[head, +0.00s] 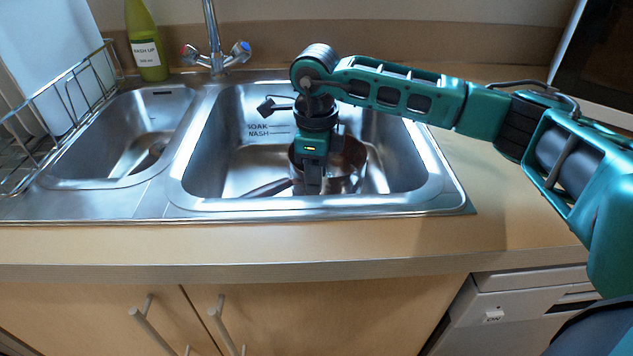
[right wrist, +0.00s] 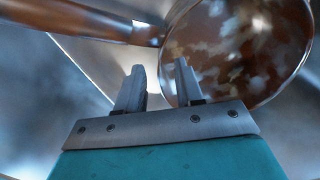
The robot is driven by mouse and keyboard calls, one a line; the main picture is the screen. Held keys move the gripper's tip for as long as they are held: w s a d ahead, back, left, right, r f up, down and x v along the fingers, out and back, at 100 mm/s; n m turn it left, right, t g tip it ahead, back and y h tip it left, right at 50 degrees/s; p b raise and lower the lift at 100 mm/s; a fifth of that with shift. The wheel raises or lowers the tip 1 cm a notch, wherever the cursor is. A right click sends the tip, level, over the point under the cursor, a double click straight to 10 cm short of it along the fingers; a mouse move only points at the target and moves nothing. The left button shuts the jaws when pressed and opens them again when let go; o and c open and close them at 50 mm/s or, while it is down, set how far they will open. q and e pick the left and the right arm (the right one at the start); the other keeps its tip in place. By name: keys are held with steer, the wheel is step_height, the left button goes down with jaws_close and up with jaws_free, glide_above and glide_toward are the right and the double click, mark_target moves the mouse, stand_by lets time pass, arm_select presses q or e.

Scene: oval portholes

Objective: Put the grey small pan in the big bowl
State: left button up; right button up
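The small pan (head: 350,165) sits in the big bowl (head: 235,165) of the sink. Its metal shows brown stains, and its handle (head: 268,188) points left. My right gripper (head: 313,188) hangs fingers-down over the big bowl and hides part of the pan. In the right wrist view its two fingers (right wrist: 160,75) stand apart with nothing clearly between them. There the round pan (right wrist: 245,40) is beyond the fingers at the upper right and its handle (right wrist: 85,22) runs along the upper left. Whether the fingers touch the pan cannot be told. My left gripper is not in view.
The small bowl (head: 120,125) is on the left, with a dark shape inside that I cannot make out. A tap (head: 213,45) and a green bottle (head: 145,45) stand behind. A wire rack (head: 60,110) is at the far left. The front counter (head: 250,243) is clear.

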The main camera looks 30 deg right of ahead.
step_height(320, 180, up, 8)
steer(key=p, duration=0.1)
steer(key=shift+r, duration=0.25)
steer(key=shift+s, duration=0.1)
